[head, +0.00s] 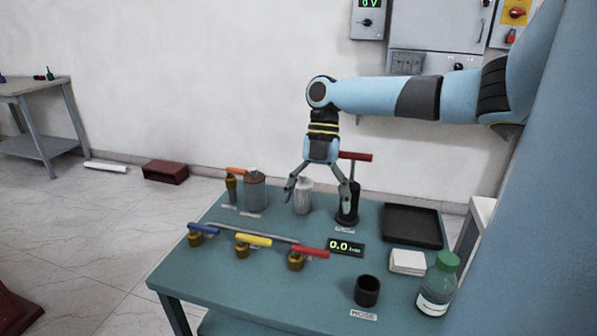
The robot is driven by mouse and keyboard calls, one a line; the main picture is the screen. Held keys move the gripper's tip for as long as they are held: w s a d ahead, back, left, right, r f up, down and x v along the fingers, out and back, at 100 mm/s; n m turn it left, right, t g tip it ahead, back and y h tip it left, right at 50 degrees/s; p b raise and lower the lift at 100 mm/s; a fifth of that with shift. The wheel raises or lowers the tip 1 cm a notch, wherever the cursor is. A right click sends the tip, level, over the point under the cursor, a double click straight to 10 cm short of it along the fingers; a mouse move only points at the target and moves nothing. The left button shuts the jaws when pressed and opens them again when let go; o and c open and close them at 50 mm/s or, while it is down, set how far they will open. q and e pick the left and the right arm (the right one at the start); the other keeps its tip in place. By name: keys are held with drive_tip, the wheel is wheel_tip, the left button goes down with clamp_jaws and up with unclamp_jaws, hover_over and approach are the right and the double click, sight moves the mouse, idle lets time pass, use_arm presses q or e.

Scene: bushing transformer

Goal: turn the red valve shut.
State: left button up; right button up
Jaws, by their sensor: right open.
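The red valve (310,251) is a red lever on a brass body at the front middle of the teal table (300,298). Its lever points right, roughly along the grey pipe. Yellow (253,239) and blue (203,229) levers sit on similar brass bodies to its left. My right gripper (318,188) is open and points down behind the valve row, apart from the red valve. Its fingers are spread near a white ribbed object (303,199) and a black hand pump (347,208) with a red T-handle. I see nothing between the fingertips for certain. My left gripper is out of view.
A digital display (346,247) stands just right of the red valve. Farther right are a black tray (412,226), white cloths (407,261), a black cup (367,290) and a green-capped bottle (437,287). A grey canister (255,191) and orange-levered valve (232,187) stand at back left.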

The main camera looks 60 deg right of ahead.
drive_tip(key=v, duration=0.3)
idle(0.6)
